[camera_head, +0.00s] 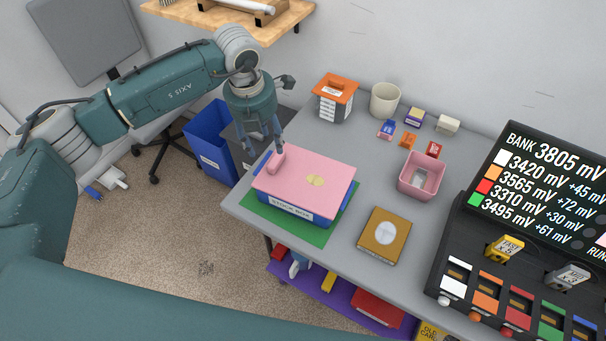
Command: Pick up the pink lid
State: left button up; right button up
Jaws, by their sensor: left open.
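The pink lid (318,176) lies on top of a blue box (290,208) with a white label on its front. The lid has a small yellow mark in its middle and a raised pink handle (276,163) near its left edge. The box stands on a green mat (261,219) at the table's left end. My left gripper (265,151) points down just above the handle at the lid's left side. It is open. I cannot tell whether its fingertips touch the handle. My right gripper does not show.
On the grey table (345,250) are a brown box (384,236), a pink bin (420,176), an orange-topped box (335,97), a cream cup (385,99) and several small boxes. A black bank display (540,190) fills the right side. A blue bin (208,145) stands on the floor at left.

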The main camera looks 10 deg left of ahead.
aim_at(274, 158)
pick_arm(q)
jog(key=shift+w+f, duration=0.2)
jog(key=shift+f, duration=0.8)
jog(key=shift+d+f+p, duration=0.3)
jog(key=shift+f+p, duration=0.25)
jog(key=shift+p, duration=0.05)
jog(key=f, duration=0.1)
jog(key=f+p, duration=0.1)
jog(key=w+f, duration=0.1)
jog(key=shift+d+f, duration=0.25)
jog(key=shift+d, duration=0.15)
jog(key=shift+f, duration=0.4)
jog(key=shift+c, duration=0.5)
grip_shut()
